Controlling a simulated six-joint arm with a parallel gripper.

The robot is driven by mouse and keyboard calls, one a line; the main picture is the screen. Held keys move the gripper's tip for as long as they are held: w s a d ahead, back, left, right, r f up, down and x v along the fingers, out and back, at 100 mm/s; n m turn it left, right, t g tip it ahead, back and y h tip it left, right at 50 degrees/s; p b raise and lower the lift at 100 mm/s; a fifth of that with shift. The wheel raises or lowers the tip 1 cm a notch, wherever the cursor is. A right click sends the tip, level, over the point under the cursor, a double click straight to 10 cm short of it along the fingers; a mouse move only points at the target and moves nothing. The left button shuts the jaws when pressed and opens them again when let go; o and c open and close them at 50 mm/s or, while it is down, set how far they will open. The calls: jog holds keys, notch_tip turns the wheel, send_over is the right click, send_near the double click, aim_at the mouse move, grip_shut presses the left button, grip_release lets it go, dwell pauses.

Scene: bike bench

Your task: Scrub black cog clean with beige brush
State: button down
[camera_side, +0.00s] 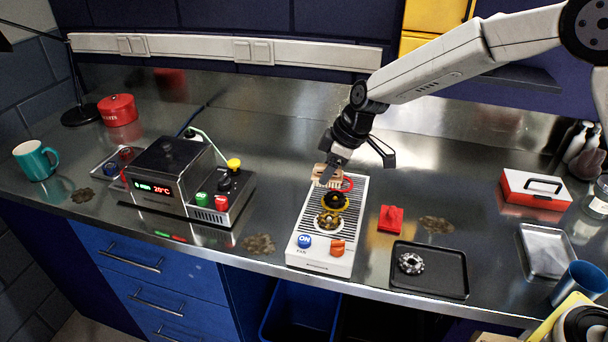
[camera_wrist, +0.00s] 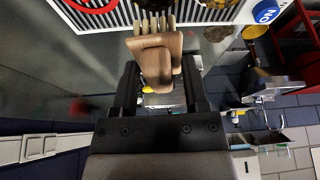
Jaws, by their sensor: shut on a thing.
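My gripper (camera_side: 332,164) is shut on the beige brush (camera_side: 324,177) over the far end of the white fan unit. In the wrist view the brush (camera_wrist: 155,60) sits between my two black fingers (camera_wrist: 158,92), with its bristles pointing to the top of the picture. The black cog (camera_side: 336,197), with yellow on it, is on the fan unit's slatted top (camera_side: 357,212), just nearer the camera than the brush. The brush appears apart from it. Whether the cog has dirt on it is too small to tell.
A brownish-gold cog (camera_side: 329,222) is near the black one. A red ring (camera_side: 347,184) lies by the brush. The unit has a blue ON button (camera_side: 305,241) and an orange knob (camera_side: 337,247). A black tray (camera_side: 452,274) with a silver cog (camera_side: 411,263) and a red block (camera_side: 391,219) are right.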

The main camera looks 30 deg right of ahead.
jog(key=shift+f, duration=1.8)
jog(key=shift+s+d, duration=1.35)
jog(key=shift+d, duration=0.05)
jog(key=shift+w+a, duration=1.3)
jog(key=shift+a, duration=0.05)
jog(key=shift+s+d, duration=1.3)
jog(key=shift+d, duration=0.05)
jog(key=shift+r, duration=4.1)
jog(key=shift+d, duration=0.1)
jog(key=s+d+f+m+t+h, duration=0.1)
jog(key=s+d+f+m, duration=0.1)
jog(key=d+m, duration=0.3)
jog(key=s+d+f+m+h, duration=0.2)
jog(key=s+d+m, duration=0.1)
jog(key=d+m, duration=0.2)
jog(key=shift+s+f+t, duration=0.25)
jog(key=shift+f+t, duration=0.05)
jog(key=shift+t, duration=0.1)
